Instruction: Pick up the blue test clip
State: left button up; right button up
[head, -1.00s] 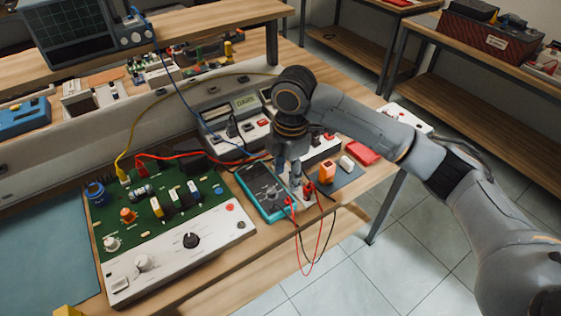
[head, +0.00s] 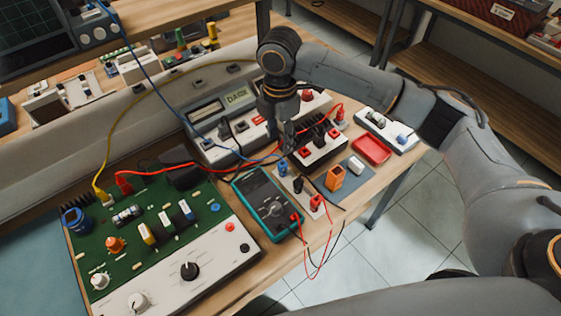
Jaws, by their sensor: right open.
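The blue test clip (head: 283,169) appears as a small blue piece on a narrow pale strip, just right of the teal multimeter (head: 266,205). A black clip (head: 298,185) and a red clip (head: 316,202) sit along the same strip. My right gripper (head: 288,147) points down just above and behind the blue clip. It is open, and I see nothing held in it. Its fingertips are small and partly lost against the dark items behind, so I cannot tell the exact gap to the clip. My left gripper is not in view.
A green circuit board (head: 170,262) with a white control panel fills the left. A bench instrument (head: 215,128) stands behind. An orange block (head: 334,178) and a red tray (head: 371,150) lie to the right. Red, blue and yellow leads cross the bench; red and black leads hang over its front edge.

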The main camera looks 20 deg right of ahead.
send_over(282, 163)
jog(key=f, duration=0.4)
jog(key=shift+w+a+f, duration=0.1)
jog(key=shift+w, duration=0.1)
jog(key=shift+w+f, duration=0.1)
jog(key=shift+f, duration=0.45)
jog(key=f, duration=0.1)
jog(key=f+p, duration=0.1)
jog(key=f, duration=0.2)
jog(key=shift+s+d+f+p, duration=0.2)
jog(key=shift+s+p, duration=0.1)
jog(key=shift+s, duration=0.1)
jog(key=shift+f, duration=0.2)
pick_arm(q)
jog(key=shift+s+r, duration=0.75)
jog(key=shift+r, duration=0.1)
pick_arm(e)
grip_shut()
